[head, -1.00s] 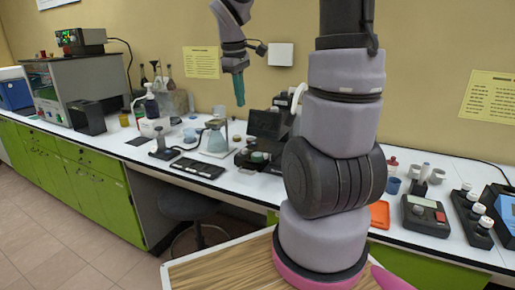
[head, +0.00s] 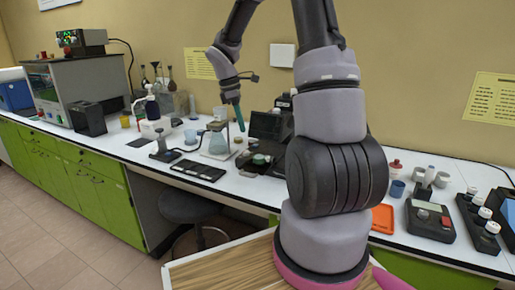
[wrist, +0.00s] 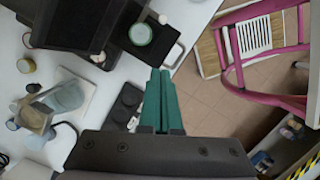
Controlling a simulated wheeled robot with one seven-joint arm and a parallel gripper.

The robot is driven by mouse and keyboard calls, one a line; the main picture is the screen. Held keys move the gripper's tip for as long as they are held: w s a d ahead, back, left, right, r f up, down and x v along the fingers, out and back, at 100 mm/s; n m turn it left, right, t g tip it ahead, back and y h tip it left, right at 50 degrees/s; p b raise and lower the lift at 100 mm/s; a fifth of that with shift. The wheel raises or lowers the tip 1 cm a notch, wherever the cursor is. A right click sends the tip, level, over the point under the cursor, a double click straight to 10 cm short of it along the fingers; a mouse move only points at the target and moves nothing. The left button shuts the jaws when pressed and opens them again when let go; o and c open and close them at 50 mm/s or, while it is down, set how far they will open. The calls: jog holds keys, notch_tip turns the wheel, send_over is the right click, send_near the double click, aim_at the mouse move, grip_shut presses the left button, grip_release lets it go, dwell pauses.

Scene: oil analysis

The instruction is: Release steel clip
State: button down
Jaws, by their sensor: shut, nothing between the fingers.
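My gripper (head: 240,126) hangs fingers-down over the bench, just right of the glass flask (head: 217,141) in the head view. In the wrist view, the teal fingers of my gripper (wrist: 160,74) are together, with nothing visible between them. The flask (wrist: 66,95) stands upright on a pale base to the left of the fingers, below a grey and tan head piece (wrist: 34,117). I cannot make out a steel clip in either view; it may be too small or hidden.
A dark instrument (head: 266,135) stands right of my gripper, with a green-topped round container (wrist: 140,34) on its tray. A flat black device (head: 200,169) lies at the bench's front. An orange tray (head: 382,218) is farther right. Bare white bench shows between these things.

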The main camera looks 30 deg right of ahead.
jog(key=x, duration=1)
jog(key=shift+s+f, duration=0.15)
jog(key=shift+f, duration=0.05)
jog(key=d, duration=0.1)
jog(key=s+d, duration=0.1)
jog(key=shift+d, duration=0.3)
jog(key=shift+s+d, duration=0.25)
jog(key=shift+d, duration=0.25)
